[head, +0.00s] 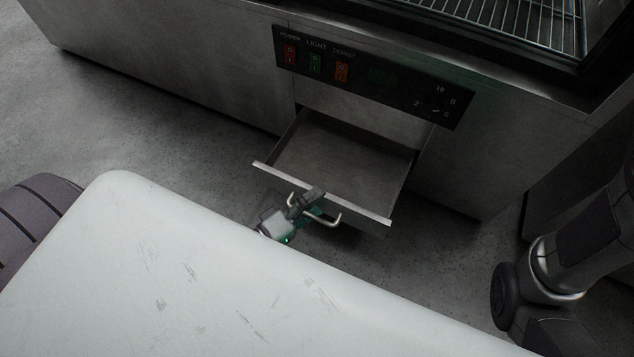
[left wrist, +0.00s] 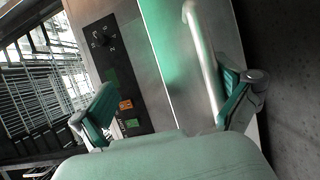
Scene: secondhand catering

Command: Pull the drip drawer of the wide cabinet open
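The drip drawer (head: 345,165) of the wide cabinet (head: 205,75) stands pulled out below the control panel, and its empty metal inside shows. Its bar handle (head: 332,221) is on the drawer front, partly hidden by my left gripper (head: 308,203). In the left wrist view my left gripper (left wrist: 165,108) has its two green-padded fingers wide apart. The handle (left wrist: 202,55) runs between them, close beside the right-hand finger; I cannot tell whether they touch. My right arm shows at the right of the head view, but its gripper does not.
The control panel (head: 365,78) with red, green and orange switches and a knob sits above the drawer. A wire rack (head: 510,22) lies in the cabinet top. My white body surface fills the lower left. Bare floor (head: 445,245) shows right of the drawer.

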